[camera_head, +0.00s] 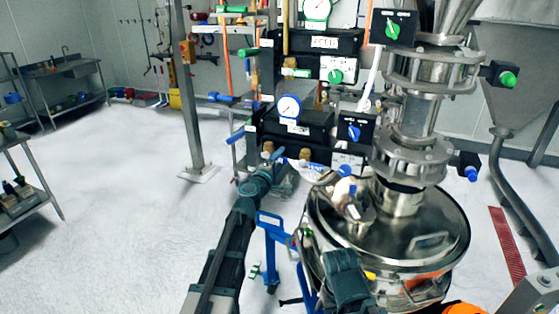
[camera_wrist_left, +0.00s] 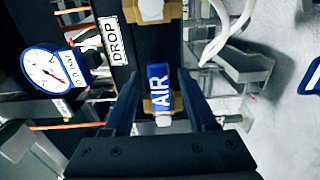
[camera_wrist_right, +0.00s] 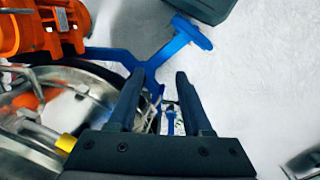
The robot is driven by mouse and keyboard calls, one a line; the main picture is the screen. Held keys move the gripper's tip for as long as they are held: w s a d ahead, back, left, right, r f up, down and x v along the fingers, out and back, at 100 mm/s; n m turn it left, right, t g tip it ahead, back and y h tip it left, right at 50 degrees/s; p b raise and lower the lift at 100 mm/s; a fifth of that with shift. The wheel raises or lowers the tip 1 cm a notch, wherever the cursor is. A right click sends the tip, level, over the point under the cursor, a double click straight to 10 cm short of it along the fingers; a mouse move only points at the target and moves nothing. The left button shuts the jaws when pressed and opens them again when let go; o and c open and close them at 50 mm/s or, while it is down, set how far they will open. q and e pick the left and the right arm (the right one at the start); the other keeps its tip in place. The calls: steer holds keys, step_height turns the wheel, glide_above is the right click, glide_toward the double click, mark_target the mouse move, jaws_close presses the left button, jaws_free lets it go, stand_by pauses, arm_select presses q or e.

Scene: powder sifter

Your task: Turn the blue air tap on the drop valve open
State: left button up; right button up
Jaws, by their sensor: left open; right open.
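The blue air tap (camera_wrist_left: 158,80) has a handle lettered AIR and sits on a brass fitting, beside a DROP label (camera_wrist_left: 113,40) in the left wrist view. My left gripper (camera_wrist_left: 161,80) is open, with one finger on each side of the handle. A firm touch cannot be told. In the head view the left gripper (camera_head: 275,157) is below the black DROP box (camera_head: 310,131), and I cannot make out the tap clearly there. My right gripper (camera_wrist_right: 158,82) is open and empty near a blue frame (camera_wrist_right: 143,62).
A round gauge (camera_wrist_left: 52,72) is left of the tap. A steel sifter vessel (camera_head: 430,235) stands at the right of the head view, under a clamped steel pipe. An orange motor (camera_wrist_right: 40,30) is near my right gripper. The white floor at left is clear.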

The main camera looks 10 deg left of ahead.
arm_select(q)
jaws_close()
stand_by(1.4)
